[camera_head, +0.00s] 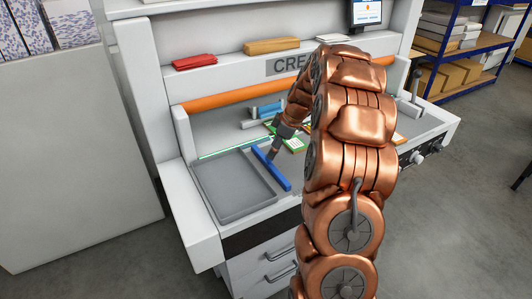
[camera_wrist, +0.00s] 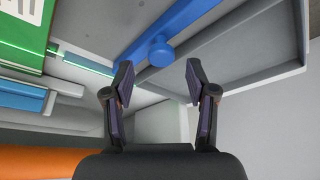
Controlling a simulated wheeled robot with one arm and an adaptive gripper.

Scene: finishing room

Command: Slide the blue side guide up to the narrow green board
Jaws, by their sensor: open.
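The blue side guide (camera_head: 271,170) is a long straight bar on the machine bed, beside the right edge of the grey tray. In the wrist view its round blue knob (camera_wrist: 161,53) shows between and just beyond my fingertips. My gripper (camera_wrist: 158,72) is open and its fingers hold nothing. In the head view my gripper (camera_head: 274,153) is low over the guide, partly hidden by my arm. A green board (camera_head: 292,143) with a white label lies to the right of the guide, with a gap between; it also shows in the wrist view (camera_wrist: 18,45). My arm hides part of that area.
The grey tray (camera_head: 214,186) lies left of the guide. A thin green light line (camera_head: 222,150) crosses the bed. An orange roller (camera_head: 228,99) and a blue-and-grey part (camera_head: 265,110) are behind. A red package (camera_head: 194,62) and a tan one (camera_head: 271,45) sit on the ledge above.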

